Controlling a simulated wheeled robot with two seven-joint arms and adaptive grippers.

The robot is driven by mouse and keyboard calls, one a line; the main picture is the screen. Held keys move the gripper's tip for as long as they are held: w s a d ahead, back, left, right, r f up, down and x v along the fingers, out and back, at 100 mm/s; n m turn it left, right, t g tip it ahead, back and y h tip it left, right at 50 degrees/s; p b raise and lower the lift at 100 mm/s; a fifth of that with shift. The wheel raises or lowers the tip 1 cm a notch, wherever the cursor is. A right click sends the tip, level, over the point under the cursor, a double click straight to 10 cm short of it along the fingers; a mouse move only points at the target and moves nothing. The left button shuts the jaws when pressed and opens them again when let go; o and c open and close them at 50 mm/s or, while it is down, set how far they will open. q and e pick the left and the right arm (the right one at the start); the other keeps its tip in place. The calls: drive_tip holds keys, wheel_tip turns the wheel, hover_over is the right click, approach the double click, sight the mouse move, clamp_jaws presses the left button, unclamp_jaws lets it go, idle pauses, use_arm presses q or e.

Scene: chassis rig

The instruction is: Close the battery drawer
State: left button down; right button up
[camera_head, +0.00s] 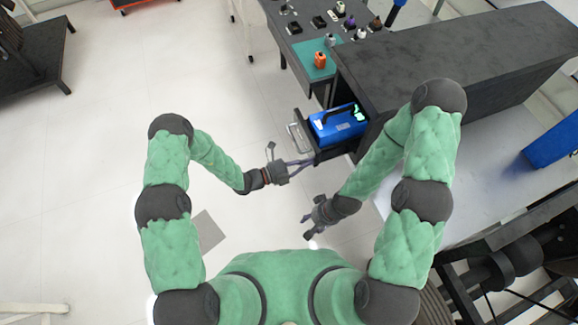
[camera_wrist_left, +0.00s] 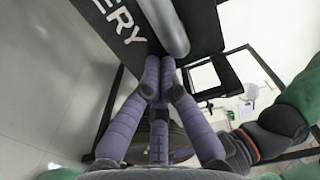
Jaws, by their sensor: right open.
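The battery drawer (camera_head: 305,140) is pulled out of the dark cabinet, with a blue battery box (camera_head: 338,124) inside. Its silver handle (camera_head: 294,138) is on the front, and the handle also shows in the left wrist view (camera_wrist_left: 165,25). The drawer's lettered black front (camera_wrist_left: 110,28) shows there too. My left gripper (camera_head: 313,161) is at the near end of the drawer front. In the left wrist view its purple fingers (camera_wrist_left: 160,63) are together, right by the front and handle; exact contact is unclear. My right gripper (camera_head: 307,228) is open and empty, below the left one, apart from the drawer.
The dark cabinet (camera_head: 460,55) stands behind the drawer at the right. A table (camera_head: 290,28) with small parts and an orange item (camera_head: 320,59) on a green mat is beyond it. A blue box (camera_head: 550,145) is at far right.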

sight(345, 151)
use_arm(q)
drive_tip(key=x, duration=1.5)
drive_tip(key=shift+d+f+b, duration=0.1)
drive_tip(key=shift+d+b, duration=0.05)
drive_tip(key=shift+b, duration=0.25)
drive_tip(key=shift+w+d, duration=0.1)
drive_tip(key=shift+d, duration=0.15)
drive_tip(key=shift+w, duration=0.1)
drive_tip(key=shift+a, duration=0.25)
drive_tip(key=p+v, duration=0.3)
drive_tip(key=v, duration=1)
drive_tip(key=shift+s+a+p, duration=0.3)
drive_tip(key=shift+p, duration=0.05)
